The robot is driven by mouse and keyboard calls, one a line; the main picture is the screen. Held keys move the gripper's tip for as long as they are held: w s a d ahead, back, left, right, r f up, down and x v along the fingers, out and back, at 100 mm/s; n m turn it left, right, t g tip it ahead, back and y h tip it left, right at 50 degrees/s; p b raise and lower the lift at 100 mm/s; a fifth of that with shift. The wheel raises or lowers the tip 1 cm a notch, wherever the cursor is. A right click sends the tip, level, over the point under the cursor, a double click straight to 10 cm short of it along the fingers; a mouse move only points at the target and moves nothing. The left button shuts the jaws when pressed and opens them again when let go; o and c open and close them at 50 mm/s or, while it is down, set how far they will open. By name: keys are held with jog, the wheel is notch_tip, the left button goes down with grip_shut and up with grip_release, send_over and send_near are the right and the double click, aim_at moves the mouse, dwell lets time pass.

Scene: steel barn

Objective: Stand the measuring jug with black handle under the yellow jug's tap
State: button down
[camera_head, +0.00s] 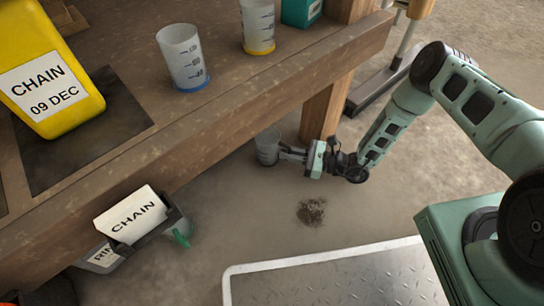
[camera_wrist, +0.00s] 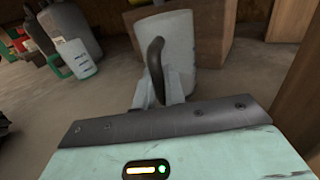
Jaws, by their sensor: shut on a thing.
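The measuring jug with black handle (camera_head: 267,146) is below and beyond the bench edge in the head view. In the wrist view its pale body (camera_wrist: 181,45) and black handle (camera_wrist: 155,62) are straight ahead. My gripper (camera_head: 286,153) is shut on the handle, with one finger on each side of it in the wrist view (camera_wrist: 159,92). The jug looks close to upright; I cannot tell whether its base touches the floor. The yellow jug (camera_head: 45,75), labelled CHAIN 09 DEC, is on the bench at upper left, cut by the frame. Its tap is not visible.
Two measuring cups, blue-based (camera_head: 183,58) and yellow-based (camera_head: 258,27), stand on the bench (camera_head: 230,95). A wooden leg (camera_head: 325,108) is close to my gripper. A green-handled jug (camera_wrist: 77,58) shows at left in the wrist view. Open floor (camera_head: 375,200) lies below.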

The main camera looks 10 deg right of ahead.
aim_at(278, 154)
jog(key=shift+w+a, duration=0.25)
jog(key=shift+a, duration=0.35)
jog(key=b+x, duration=0.3)
jog(key=x, duration=0.1)
jog(key=shift+a+f, duration=0.2)
jog(key=shift+a, duration=0.05)
jog(key=shift+d+f+b, duration=0.15)
jog(key=shift+f+b, duration=0.3)
jog(key=shift+f, duration=0.15)
jog(key=shift+f, duration=0.1)
jog(key=c, duration=1.5)
grip_release()
jog(key=shift+o, duration=0.2)
